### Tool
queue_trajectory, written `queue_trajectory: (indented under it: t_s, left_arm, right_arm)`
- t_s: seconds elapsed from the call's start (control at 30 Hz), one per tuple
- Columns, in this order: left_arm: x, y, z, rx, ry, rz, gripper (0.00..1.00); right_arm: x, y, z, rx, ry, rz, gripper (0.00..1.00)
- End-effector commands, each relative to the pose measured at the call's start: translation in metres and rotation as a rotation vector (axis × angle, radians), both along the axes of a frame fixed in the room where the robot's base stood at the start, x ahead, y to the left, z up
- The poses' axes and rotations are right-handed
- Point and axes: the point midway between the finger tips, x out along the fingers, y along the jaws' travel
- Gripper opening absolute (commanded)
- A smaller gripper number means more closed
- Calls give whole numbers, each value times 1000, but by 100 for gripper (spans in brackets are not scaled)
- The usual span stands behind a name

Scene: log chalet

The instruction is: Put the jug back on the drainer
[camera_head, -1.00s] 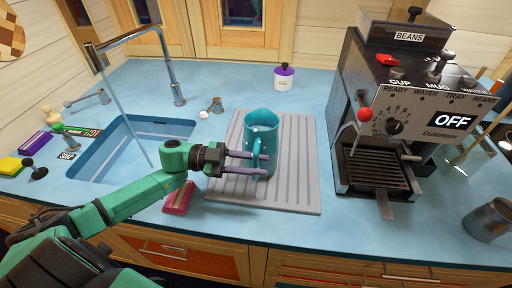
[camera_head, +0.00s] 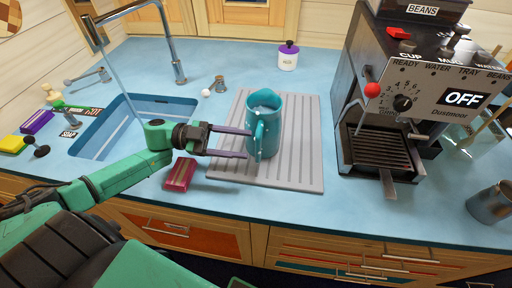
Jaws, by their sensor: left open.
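The teal jug (camera_head: 268,118) stands upright on the grey ribbed drainer (camera_head: 300,150), near its middle, with its handle toward the front. My left gripper (camera_head: 248,143) is open and empty. Its two purple-grey fingers point right, with their tips close to the left side of the jug and its handle. I cannot tell whether the tips touch the jug. My right gripper is not in view.
The sink (camera_head: 130,122) with its tall tap (camera_head: 172,45) lies to the left. A coffee machine (camera_head: 405,90) stands right of the drainer. A dark red packet (camera_head: 180,174) lies below my left gripper. A metal cup (camera_head: 490,203) stands far right.

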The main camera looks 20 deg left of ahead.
Motion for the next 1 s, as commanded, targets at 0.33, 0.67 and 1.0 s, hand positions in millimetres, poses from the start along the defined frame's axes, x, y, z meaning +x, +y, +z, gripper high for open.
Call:
queue_trajectory:
  t_s: [0.33, 0.67, 1.0]
  left_arm:
    - [-17, 66, -1, 0, 0, 2, 59]
    - [-17, 67, 0, -1, 0, 1, 59]
    - [-17, 66, 28, 0, -1, 1, 59]
  right_arm:
    - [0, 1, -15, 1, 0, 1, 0]
    - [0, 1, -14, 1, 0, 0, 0]
    - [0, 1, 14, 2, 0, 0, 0]
